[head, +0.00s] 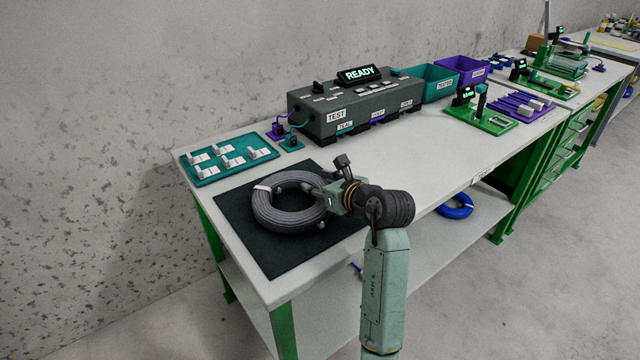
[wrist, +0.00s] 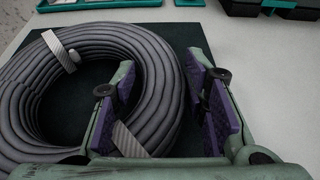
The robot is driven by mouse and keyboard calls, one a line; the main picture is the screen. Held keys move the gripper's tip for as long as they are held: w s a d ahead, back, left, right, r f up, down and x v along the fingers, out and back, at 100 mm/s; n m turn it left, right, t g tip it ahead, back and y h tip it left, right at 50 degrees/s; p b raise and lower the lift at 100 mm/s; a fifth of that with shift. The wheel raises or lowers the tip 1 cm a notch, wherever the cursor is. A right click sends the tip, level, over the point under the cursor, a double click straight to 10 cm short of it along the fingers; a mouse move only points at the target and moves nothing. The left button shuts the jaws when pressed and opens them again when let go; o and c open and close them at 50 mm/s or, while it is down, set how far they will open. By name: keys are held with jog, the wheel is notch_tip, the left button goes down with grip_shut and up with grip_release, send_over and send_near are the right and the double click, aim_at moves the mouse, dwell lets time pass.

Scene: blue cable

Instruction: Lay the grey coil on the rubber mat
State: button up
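The grey coil (head: 270,214) is a thick ring of cable bound with light straps. It appears to lie flat on the black rubber mat (head: 262,255), within its edges, at the near left end of the bench. My gripper (head: 326,206) is at the coil's right side. In the wrist view, the coil (wrist: 40,105) fills the left and middle. My gripper (wrist: 158,85) has one finger over the coil's hole and the other outside its rim, with the cable bundle between them. A dark gap shows beside the outer finger, so the fingers look open.
A teal tray with white pieces (head: 228,162) is behind the mat. A grey test box (head: 350,110) with a READY display stands further back. Teal (head: 432,82) and purple (head: 462,72) bins are beyond it. A blue coil (head: 455,206) lies on the lower shelf.

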jog(key=shift+o, duration=1.1)
jog(key=shift+r, duration=0.3)
jog(key=b+v, duration=0.2)
jog(key=v, duration=1)
jog(key=shift+f, duration=0.2)
